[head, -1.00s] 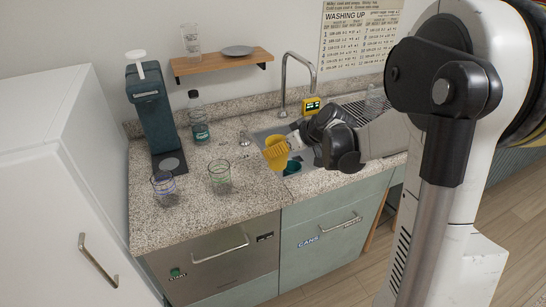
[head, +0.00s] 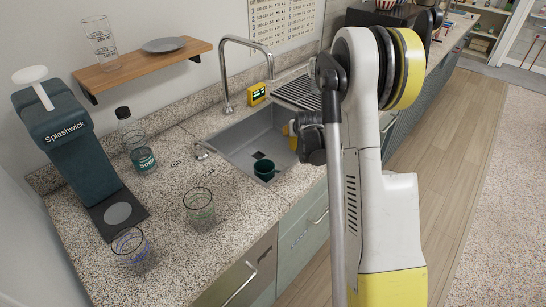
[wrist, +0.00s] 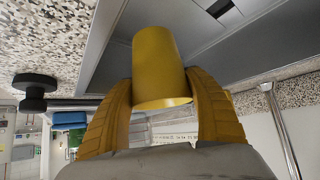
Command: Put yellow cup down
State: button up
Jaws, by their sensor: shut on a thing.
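The yellow cup (wrist: 160,62) is between the two yellow fingers of my gripper (wrist: 163,88) in the wrist view. The fingers are shut on its sides. The grey sink basin shows behind the cup there. In the head view my arm and wrist hide nearly all of the gripper; only a small yellow patch shows beside the wrist, at the sink's right side. I cannot tell from it how high the cup is held.
The sink (head: 232,147) holds a dark teal cup (head: 264,169). A tap (head: 223,78) stands behind it. Two glasses, green-marked (head: 200,209) and blue-marked (head: 130,251), a bottle (head: 136,143) and a dispenser (head: 62,140) stand on the left counter. Some speckled counter is bare between them.

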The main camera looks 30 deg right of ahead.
jog(key=shift+w+a+f+b, duration=0.85)
jog(key=shift+a+f, duration=0.5)
jog(key=shift+f, duration=0.3)
jog(key=shift+w+a+f+b, duration=0.75)
jog(key=shift+w+a+f, duration=0.15)
jog(key=shift+a+f, duration=0.65)
jog(key=shift+w+a+f+b, duration=0.85)
jog(key=shift+a+f, duration=0.35)
jog(key=shift+f, duration=0.55)
jog(key=shift+f, duration=0.15)
jog(key=o, duration=1.2)
jog(key=shift+o, duration=0.2)
